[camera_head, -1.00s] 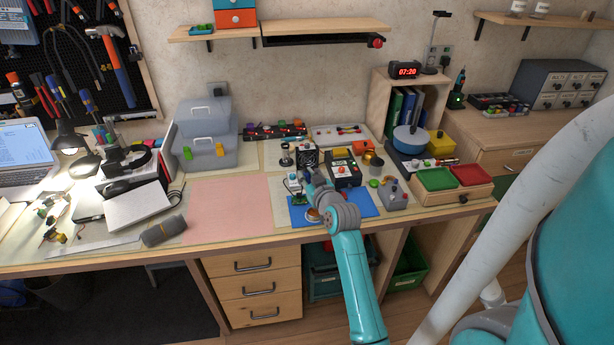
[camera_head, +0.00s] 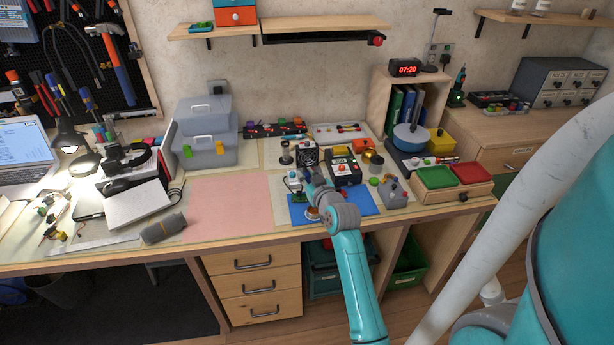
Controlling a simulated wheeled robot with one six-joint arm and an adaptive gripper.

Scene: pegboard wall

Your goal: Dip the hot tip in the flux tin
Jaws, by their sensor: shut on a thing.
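My gripper (camera_head: 310,184) is over the blue mat (camera_head: 364,205) on the workbench, mostly hidden by my own wrist. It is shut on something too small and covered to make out. A small round tin with a copper-coloured face (camera_head: 312,213) sits on the mat just below and left of my wrist; I cannot tell for sure that it is the flux tin. No hot tip can be made out. A black station with a yellow-edged front (camera_head: 345,172) stands right behind the mat.
A grey box with a knob (camera_head: 393,197) stands right of the mat. A brass-coloured pot (camera_head: 373,162) and a tray with green (camera_head: 435,178) and red bins are farther right. The pink mat (camera_head: 228,205) to the left is clear. A shelf (camera_head: 330,33) hangs above.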

